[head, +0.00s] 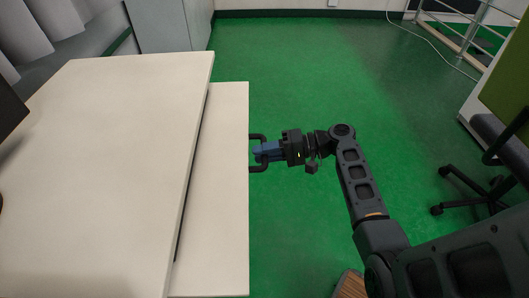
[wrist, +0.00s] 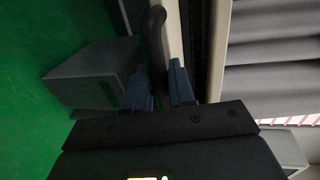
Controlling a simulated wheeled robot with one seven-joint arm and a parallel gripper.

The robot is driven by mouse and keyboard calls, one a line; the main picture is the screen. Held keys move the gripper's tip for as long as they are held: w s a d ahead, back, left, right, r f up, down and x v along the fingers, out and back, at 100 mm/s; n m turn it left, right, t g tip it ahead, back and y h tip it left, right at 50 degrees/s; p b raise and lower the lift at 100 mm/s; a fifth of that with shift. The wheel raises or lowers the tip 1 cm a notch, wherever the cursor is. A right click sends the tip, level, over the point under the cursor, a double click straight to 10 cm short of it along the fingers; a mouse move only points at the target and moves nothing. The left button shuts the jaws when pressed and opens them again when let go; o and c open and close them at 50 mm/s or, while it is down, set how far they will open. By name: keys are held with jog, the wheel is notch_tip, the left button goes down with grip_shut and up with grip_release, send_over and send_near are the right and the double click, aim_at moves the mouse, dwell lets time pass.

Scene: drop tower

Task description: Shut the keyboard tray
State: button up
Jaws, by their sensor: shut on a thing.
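The keyboard tray (head: 222,190) is a cream board sticking out from under the right edge of the desk top. A dark bar handle (head: 257,137) stands out from the tray's front edge. My gripper (head: 262,152), with blue fingers, reaches the handle from the right and is shut on it. In the wrist view the dark handle (wrist: 154,32) runs down toward my fingers (wrist: 166,85), beside the cream tray edge (wrist: 175,45). The exact contact between fingers and handle is partly hidden there.
The cream desk top (head: 110,160) fills the left. Green floor (head: 310,70) is open beyond my arm. An office chair (head: 490,180) stands at the right. A grey box-like unit (wrist: 90,75) shows in the wrist view.

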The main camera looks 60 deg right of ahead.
aim_at(213, 153)
grip_shut()
jog(key=r+x, duration=0.1)
jog(key=x, duration=0.3)
jog(key=r+x, duration=0.1)
jog(key=x, duration=0.8)
jog(key=shift+w+a+r, duration=0.15)
jog(key=shift+w+r, duration=0.2)
jog(key=o, duration=0.7)
grip_release()
jog(key=shift+w+a, duration=0.1)
jog(key=shift+o, duration=0.2)
jog(key=shift+p+v, duration=0.3)
jog(key=shift+v, duration=3.6)
jog(key=shift+f, duration=0.1)
